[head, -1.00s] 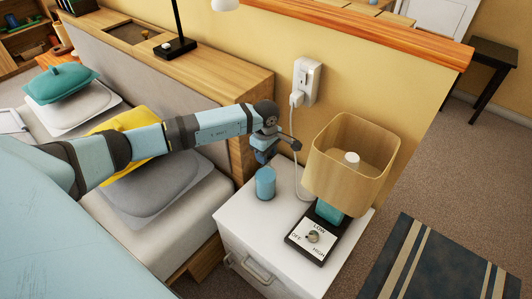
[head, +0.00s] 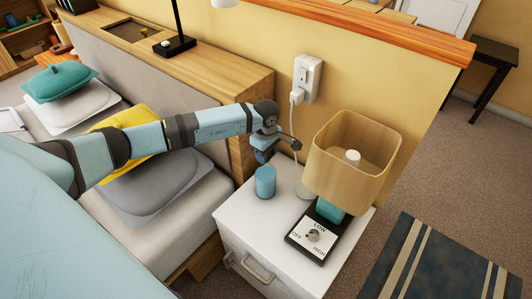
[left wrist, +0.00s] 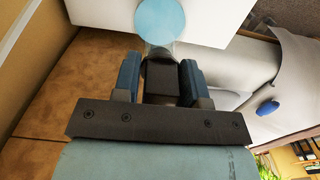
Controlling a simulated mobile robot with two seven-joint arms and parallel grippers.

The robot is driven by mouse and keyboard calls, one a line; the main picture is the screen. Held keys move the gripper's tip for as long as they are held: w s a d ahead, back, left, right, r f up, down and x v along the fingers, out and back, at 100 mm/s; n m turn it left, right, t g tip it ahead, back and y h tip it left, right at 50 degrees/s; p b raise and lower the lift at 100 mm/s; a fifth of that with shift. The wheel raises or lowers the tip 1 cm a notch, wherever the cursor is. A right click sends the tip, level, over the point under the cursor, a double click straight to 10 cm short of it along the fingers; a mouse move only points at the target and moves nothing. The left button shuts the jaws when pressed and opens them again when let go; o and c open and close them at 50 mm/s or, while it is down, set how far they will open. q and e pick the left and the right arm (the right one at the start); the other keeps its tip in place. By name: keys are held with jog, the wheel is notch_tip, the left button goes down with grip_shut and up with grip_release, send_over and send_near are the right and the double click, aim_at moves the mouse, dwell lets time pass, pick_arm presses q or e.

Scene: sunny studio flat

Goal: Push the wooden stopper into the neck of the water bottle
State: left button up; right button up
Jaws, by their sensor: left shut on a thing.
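My left gripper (head: 264,154) is above the white nightstand, just behind and above a blue cylinder (head: 266,181) that stands upright. The cylinder's round top (left wrist: 160,18) shows just beyond the fingertips in the left wrist view. There my left gripper (left wrist: 160,66) has both blue fingers on either side of a dark block, with a pale greyish thing (left wrist: 160,50) at the tips. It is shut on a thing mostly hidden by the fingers. I cannot clearly make out a wooden stopper or a bottle neck. My right gripper is not in view.
The nightstand (head: 241,213) also bears a lamp with a tan shade (head: 345,175) and a switch base (head: 316,236) at the right. A cord hangs from the wall socket (head: 305,80) behind. The front left of the top is clear. A bed (head: 190,225) adjoins at left.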

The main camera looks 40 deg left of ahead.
pick_arm(q)
jog(key=shift+f+b, duration=0.5)
jog(key=shift+b, duration=0.2)
dwell(1.3)
jog(key=shift+s+f+b, duration=0.1)
jog(key=shift+f+b, duration=0.25)
jog(key=shift+b, duration=0.1)
dwell(0.9)
jog(key=o, duration=1.5)
jog(key=shift+c, duration=0.2)
jog(key=shift+r, duration=0.15)
jog(key=shift+r+p, duration=0.85)
jog(key=shift+r, duration=0.55)
jog(key=shift+r+p, duration=0.4)
jog(key=shift+r, duration=0.35)
jog(key=shift+r+p, duration=0.65)
jog(key=shift+r, duration=0.65)
